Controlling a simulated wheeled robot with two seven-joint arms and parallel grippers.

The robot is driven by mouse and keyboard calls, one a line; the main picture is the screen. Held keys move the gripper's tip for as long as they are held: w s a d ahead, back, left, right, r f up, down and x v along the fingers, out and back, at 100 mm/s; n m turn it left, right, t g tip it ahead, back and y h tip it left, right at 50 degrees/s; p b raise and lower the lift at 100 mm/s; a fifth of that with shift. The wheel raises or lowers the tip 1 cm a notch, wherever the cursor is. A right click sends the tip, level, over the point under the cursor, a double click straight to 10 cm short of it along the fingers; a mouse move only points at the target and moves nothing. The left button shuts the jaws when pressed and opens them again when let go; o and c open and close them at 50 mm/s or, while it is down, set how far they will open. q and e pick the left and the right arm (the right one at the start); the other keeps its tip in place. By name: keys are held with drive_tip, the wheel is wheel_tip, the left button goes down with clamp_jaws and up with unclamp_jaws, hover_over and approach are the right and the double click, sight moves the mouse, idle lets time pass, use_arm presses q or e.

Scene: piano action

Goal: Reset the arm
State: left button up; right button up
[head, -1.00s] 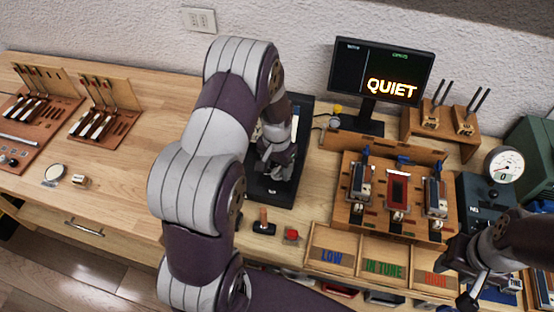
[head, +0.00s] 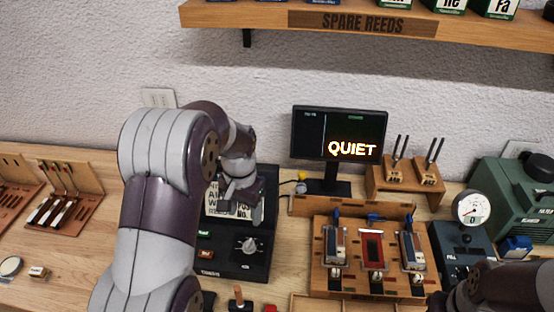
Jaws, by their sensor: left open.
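My left arm rises from the bottom of the head view and bends over. Its gripper (head: 243,200) hangs over the black box with a dial (head: 243,262), in front of a white printed card (head: 219,203) on it. The gripper is open, and I see nothing held in it; part of the box is hidden behind the arm. My right arm shows at the lower right edge, and its fingertips are out of the picture. The monitor (head: 338,147) reads "QUIET".
A wooden rack (head: 330,280) holding several metal-and-wood parts stands right of the box. A round gauge (head: 472,208) and a green case (head: 515,200) are at the right. Key stands (head: 80,172) sit at the left. A "SPARE REEDS" shelf (head: 362,22) hangs above.

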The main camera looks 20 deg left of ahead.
use_arm(q)
drive_tip(key=s+d+n+t, duration=0.1)
drive_tip(key=s+d, duration=0.7)
drive_tip(key=s, duration=0.5)
drive_tip(key=shift+s, duration=0.15)
drive_tip(key=shift+s+d, duration=0.1)
